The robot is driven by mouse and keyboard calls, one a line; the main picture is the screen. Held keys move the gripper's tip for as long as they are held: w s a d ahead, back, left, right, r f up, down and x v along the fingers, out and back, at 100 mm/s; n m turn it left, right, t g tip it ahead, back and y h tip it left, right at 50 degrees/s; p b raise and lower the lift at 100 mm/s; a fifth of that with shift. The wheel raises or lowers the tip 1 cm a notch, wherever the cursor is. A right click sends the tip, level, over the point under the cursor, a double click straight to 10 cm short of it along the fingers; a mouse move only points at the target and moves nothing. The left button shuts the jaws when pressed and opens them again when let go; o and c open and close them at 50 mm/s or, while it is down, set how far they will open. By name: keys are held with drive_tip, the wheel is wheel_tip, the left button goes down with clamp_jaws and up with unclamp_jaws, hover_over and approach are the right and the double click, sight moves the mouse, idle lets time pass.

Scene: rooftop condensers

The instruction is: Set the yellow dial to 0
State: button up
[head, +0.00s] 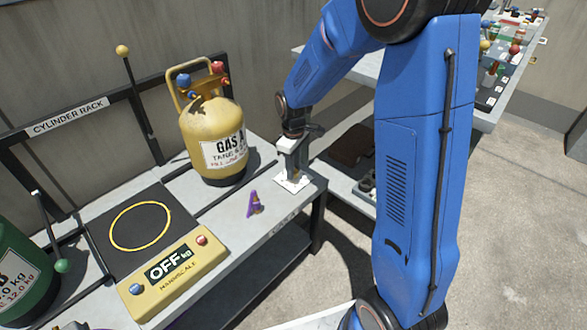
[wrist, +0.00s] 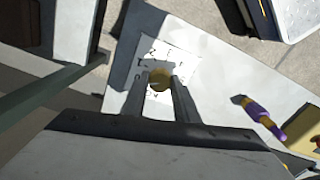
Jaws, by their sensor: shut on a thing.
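The yellow dial (wrist: 159,79) shows in the wrist view as a small round knob on a white marked plate (wrist: 182,50). The plate (head: 286,185) also shows in the head view, flat on the bench near its right corner. My gripper (wrist: 161,82) points down over the plate, with its two fingers on either side of the dial, shut on it. In the head view my gripper (head: 292,174) hides the dial. Dark marks ring the dial, but they are too small and partly covered to read, so I cannot tell its setting.
A yellow gas cylinder (head: 212,140) stands close left of my gripper. A small purple thing (head: 255,204) lies on the bench near the plate. A scale (head: 175,272) reading OFF sits further left. A lower shelf with dark items (head: 352,146) is at right.

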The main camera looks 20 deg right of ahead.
idle(0.5)
drive_tip(key=o, duration=1.1)
drive_tip(key=shift+c, duration=0.2)
wheel_tip(320, 180, up, 17)
drive_tip(key=shift+r, duration=0.2)
drive_tip(key=shift+s, duration=0.1)
drive_tip(key=s+d+r+m+t, duration=0.1)
drive_tip(key=s+d+r+m, duration=0.15)
drive_tip(key=s, duration=0.55)
drive_tip(key=s+d+r+m+t, duration=0.1)
drive_tip(key=s+d+r+m, duration=0.15)
drive_tip(key=s, duration=0.55)
drive_tip(key=s+d+f+m+t, duration=0.1)
drive_tip(key=s+m, duration=0.3)
drive_tip(key=s, duration=1.1)
drive_tip(key=shift+d+f+t, duration=0.35)
drive_tip(key=shift+d+t, duration=0.1)
drive_tip(key=shift+t, duration=0.45)
